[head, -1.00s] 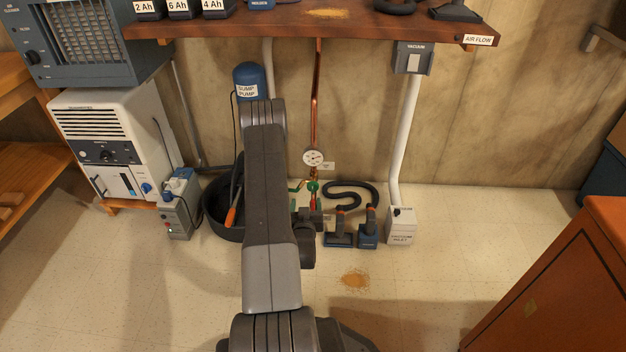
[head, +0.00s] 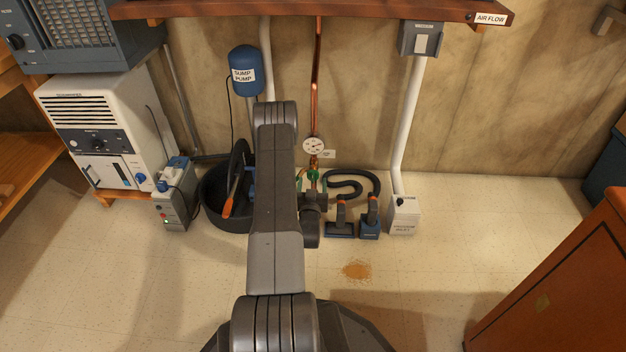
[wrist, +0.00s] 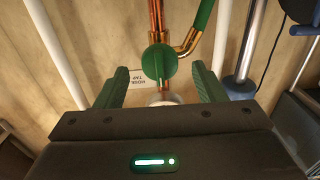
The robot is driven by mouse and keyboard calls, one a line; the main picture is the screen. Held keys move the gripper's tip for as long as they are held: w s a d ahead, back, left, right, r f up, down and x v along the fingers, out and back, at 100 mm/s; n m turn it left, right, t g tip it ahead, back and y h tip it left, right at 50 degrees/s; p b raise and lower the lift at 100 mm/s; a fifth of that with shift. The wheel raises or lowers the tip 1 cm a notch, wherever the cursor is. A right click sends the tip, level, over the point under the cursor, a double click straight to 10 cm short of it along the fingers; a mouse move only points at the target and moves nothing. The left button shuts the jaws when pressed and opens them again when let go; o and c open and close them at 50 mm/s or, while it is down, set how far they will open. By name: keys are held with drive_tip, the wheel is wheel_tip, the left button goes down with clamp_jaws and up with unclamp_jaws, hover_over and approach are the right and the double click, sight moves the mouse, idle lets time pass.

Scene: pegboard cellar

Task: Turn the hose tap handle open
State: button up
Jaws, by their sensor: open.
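The hose tap's green handle (wrist: 159,62) sits on a copper pipe in the wrist view, just beyond my fingertips and roughly midway between them. My gripper (wrist: 164,76) is open, with one green finger on each side and nothing held. I cannot tell whether either finger touches the handle. A white hose tap label (wrist: 138,78) shows upside down beside it. In the head view the green tap (head: 312,175) is small, below a round gauge (head: 313,146), and my arm hides part of that area.
A black tub (head: 212,202) with an orange-handled tool stands left of my arm. A hose with floor tools (head: 340,226) and a white vacuum inlet box (head: 404,216) lie to the right. The shelf (head: 380,10) overhangs the pipe.

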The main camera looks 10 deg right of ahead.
sight(313, 179)
drive_tip(key=shift+b+x, duration=0.45)
drive_tip(key=shift+x, duration=1.7)
drive_tip(key=shift+c, duration=0.4)
drive_tip(key=c, duration=0.9)
